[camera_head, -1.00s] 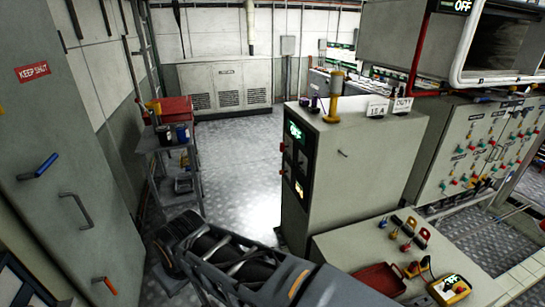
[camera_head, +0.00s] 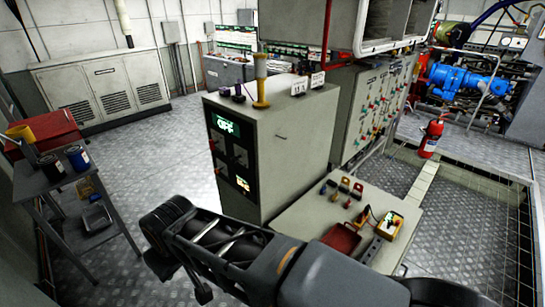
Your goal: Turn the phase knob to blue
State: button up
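I cannot make out which control is the phase knob, and no blue setting is legible. A grey control cabinet (camera_head: 285,150) stands in the middle, with a green lit OFF display (camera_head: 226,125) on its dark front panel. My arm (camera_head: 240,250) crosses the bottom of the view in front of the cabinet. I cannot make out any gripper fingers.
A low bench (camera_head: 300,215) with coloured knobs and a red tray (camera_head: 342,238) adjoins the cabinet. A cart with a red toolbox (camera_head: 45,133) stands left. A panel of many coloured knobs (camera_head: 372,115) is behind. A fire extinguisher (camera_head: 432,137) stands right. Floor (camera_head: 150,150) between cart and cabinet is clear.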

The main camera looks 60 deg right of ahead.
aim_at(234, 158)
jog(key=z, duration=1.3)
jog(key=i, duration=0.5)
jog(key=u, duration=1.05)
jog(key=i, duration=0.4)
jog(key=u, duration=0.55)
